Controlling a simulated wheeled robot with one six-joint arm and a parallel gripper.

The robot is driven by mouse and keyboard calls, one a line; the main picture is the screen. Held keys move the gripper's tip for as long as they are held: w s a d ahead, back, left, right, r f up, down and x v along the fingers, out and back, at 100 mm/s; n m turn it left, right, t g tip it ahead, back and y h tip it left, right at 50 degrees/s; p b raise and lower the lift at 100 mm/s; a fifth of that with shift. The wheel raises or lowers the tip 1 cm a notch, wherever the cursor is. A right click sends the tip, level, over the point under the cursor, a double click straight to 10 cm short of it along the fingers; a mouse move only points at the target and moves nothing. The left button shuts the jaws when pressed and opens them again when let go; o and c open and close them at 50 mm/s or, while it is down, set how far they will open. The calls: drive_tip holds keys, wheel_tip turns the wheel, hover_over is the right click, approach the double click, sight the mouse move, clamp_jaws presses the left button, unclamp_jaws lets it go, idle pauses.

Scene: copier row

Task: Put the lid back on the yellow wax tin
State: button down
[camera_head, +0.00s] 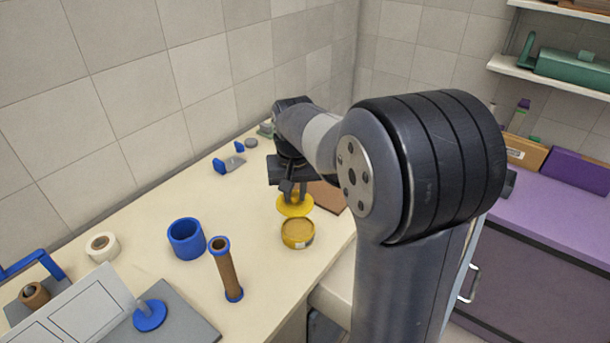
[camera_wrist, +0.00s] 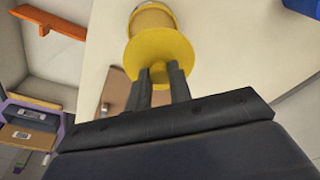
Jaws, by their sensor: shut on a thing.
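The yellow wax tin (camera_head: 298,235) stands upright on the cream counter, near its right edge. Its yellow lid (camera_head: 294,206) is a round disc held above the counter, just behind the tin in the head view. My gripper (camera_head: 293,190) points down and is shut on the lid by its top. In the wrist view the lid (camera_wrist: 159,53) is between my fingertips (camera_wrist: 160,72), and the tin (camera_wrist: 152,16) shows beyond it, partly covered by the lid. The lid and tin look apart, offset sideways.
A blue cup (camera_head: 186,239) and a brown tube with blue ends (camera_head: 226,270) stand left of the tin. A tape roll (camera_head: 102,247) lies farther left. A brown board (camera_head: 327,196) lies behind the tin.

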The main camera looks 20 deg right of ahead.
sight(298, 207)
drive_tip(key=shift+s+d+f, duration=0.15)
drive_tip(key=shift+s+d, duration=0.05)
drive_tip(key=shift+s, duration=0.25)
wheel_tip(298, 207, down, 5)
drive_tip(key=b, duration=0.4)
drive_tip(key=shift+r, duration=0.2)
drive_tip(key=shift+f+b, duration=0.6)
drive_tip(key=shift+f, duration=0.25)
drive_tip(key=shift+r+p, duration=0.1)
drive_tip(key=shift+p, duration=0.2)
drive_tip(key=shift+f, duration=0.2)
idle(1.3)
drive_tip(key=c, duration=0.7)
unclamp_jaws()
drive_tip(key=shift+r, duration=0.1)
